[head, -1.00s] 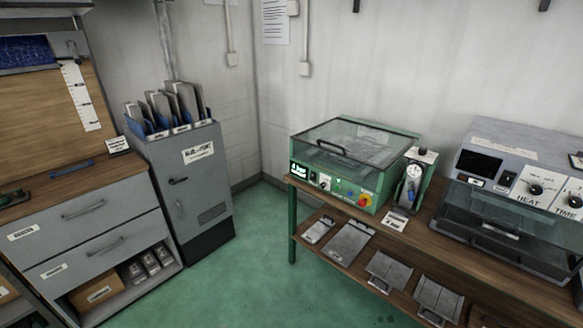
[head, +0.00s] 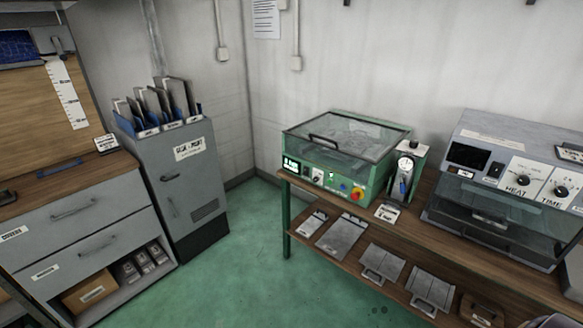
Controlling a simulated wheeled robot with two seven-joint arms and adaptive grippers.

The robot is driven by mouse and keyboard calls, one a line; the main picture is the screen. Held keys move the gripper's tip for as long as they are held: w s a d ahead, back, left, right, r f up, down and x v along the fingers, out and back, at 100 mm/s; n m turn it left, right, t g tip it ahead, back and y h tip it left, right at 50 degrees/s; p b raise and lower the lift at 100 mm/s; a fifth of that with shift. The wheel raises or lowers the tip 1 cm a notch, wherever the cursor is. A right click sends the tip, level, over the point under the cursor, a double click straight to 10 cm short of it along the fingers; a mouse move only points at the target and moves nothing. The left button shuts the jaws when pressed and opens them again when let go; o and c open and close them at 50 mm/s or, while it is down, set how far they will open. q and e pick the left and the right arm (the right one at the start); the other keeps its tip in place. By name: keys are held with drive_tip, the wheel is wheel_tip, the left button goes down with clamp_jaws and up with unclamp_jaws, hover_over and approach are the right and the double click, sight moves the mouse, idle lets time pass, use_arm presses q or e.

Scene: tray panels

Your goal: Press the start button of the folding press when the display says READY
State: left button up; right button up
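A green benchtop machine (head: 317,187) with a clear hinged lid stands on the left of the wooden bench. Its front has a small lit display (head: 292,165), whose text is too small to read, small switches, a blue button (head: 344,187) and a red knob on yellow (head: 357,194). A grey machine (head: 507,142) with a dark screen (head: 467,154) and knobs marked HEAT and TIME stands to its right. I cannot tell from labels which, if either, is the folding press. Neither gripper is in view.
A small gauge device (head: 404,172) stands between the machines. Metal plates (head: 341,232) lie on the bench's lower shelf. A grey cabinet (head: 194,195) holding upright panels stands in the corner, beside a drawer unit (head: 75,225) at left. The green floor (head: 245,260) between is clear.

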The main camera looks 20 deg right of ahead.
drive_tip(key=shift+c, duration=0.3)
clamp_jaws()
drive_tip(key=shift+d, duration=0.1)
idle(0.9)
